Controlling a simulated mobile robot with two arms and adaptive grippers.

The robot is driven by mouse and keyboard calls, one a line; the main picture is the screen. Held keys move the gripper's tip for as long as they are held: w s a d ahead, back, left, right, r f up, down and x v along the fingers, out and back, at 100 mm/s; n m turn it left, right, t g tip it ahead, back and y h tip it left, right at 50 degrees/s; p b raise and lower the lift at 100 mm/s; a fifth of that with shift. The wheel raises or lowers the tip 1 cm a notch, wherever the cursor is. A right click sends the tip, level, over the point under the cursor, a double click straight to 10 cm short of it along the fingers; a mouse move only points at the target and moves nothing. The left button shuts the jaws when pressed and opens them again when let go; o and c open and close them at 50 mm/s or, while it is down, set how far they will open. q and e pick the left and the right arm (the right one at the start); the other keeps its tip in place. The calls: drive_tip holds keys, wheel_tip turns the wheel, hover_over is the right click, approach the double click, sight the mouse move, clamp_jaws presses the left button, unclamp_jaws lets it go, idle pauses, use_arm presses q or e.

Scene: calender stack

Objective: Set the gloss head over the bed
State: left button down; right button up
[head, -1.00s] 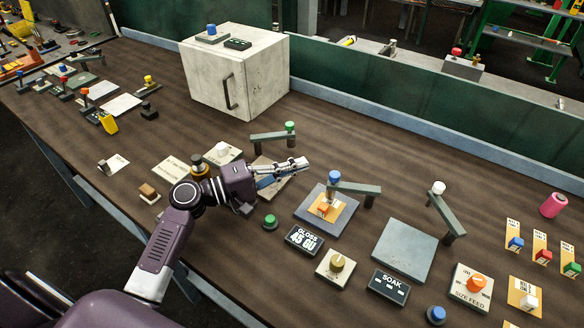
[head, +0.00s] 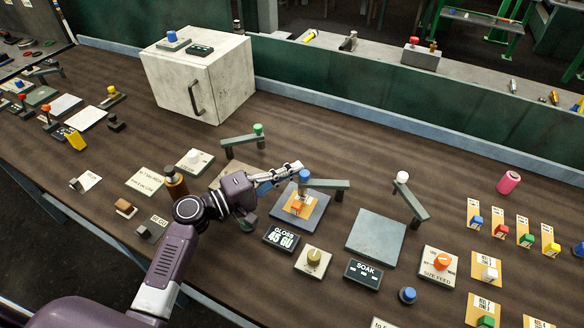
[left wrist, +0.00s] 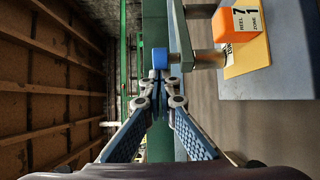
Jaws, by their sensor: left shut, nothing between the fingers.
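The gloss head is a grey bar (head: 328,184) on a post at the bed's right edge. Its blue knob (head: 304,175) is at its left end, above the grey square bed (head: 316,213). An orange block (head: 297,207) on a yellow card lies on the bed; both show in the left wrist view, the block (left wrist: 238,24) at upper right. The gloss display (head: 282,239) reads 45 GU. My left gripper (head: 297,167) is shut and empty, its tips right by the blue knob (left wrist: 160,60); whether they touch is unclear. My right gripper is out of view.
A similar bar with a green knob (head: 258,129) stands behind to the left. A bare grey pad (head: 375,237) and a bar with a white knob (head: 402,177) are to the right. A dial (head: 313,257) and the soak display (head: 363,273) lie in front.

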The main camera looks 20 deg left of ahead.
use_arm(q)
drive_tip(key=shift+s+d+n+t+y+p, duration=0.15)
drive_tip(key=shift+s+n+t+y+p, duration=0.2)
drive_tip(key=shift+s+n+t+y, duration=0.25)
drive_tip(key=shift+s, duration=0.35)
drive_tip(key=shift+s+d+b, duration=0.25)
drive_tip(key=shift+s+b, duration=0.15)
drive_tip(key=shift+s, duration=0.2)
